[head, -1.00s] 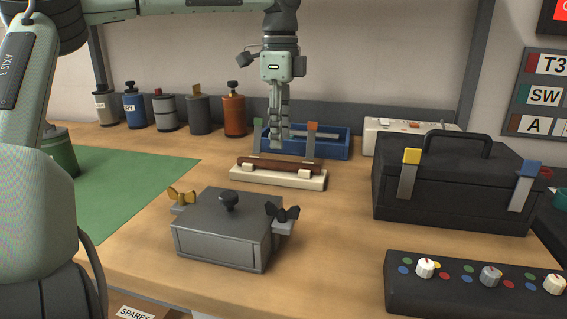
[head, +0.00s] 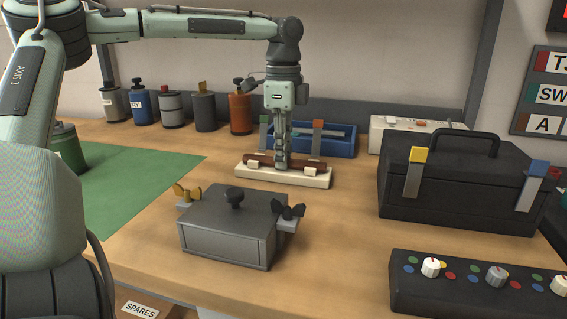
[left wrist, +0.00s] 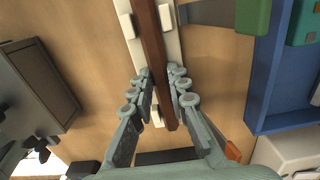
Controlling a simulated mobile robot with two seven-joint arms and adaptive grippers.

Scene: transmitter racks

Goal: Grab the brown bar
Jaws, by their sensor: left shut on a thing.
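The brown bar (head: 261,159) lies along a cream holder (head: 319,181) with raised blocks, in the middle of the table in the head view. My left gripper (head: 282,164) points straight down over the bar, its fingers at the bar's middle. In the left wrist view the bar (left wrist: 152,45) runs between the two fingers of the gripper (left wrist: 160,86), which are shut on it. The bar still sits low at its holder. My right gripper is not in view.
A grey box (head: 230,230) with wing nuts stands in front of the holder. A blue tray (head: 336,141) is just behind it. A black case (head: 450,185) and a knob panel (head: 460,290) stand to the right. Several canisters line the back left, near a green mat (head: 130,180).

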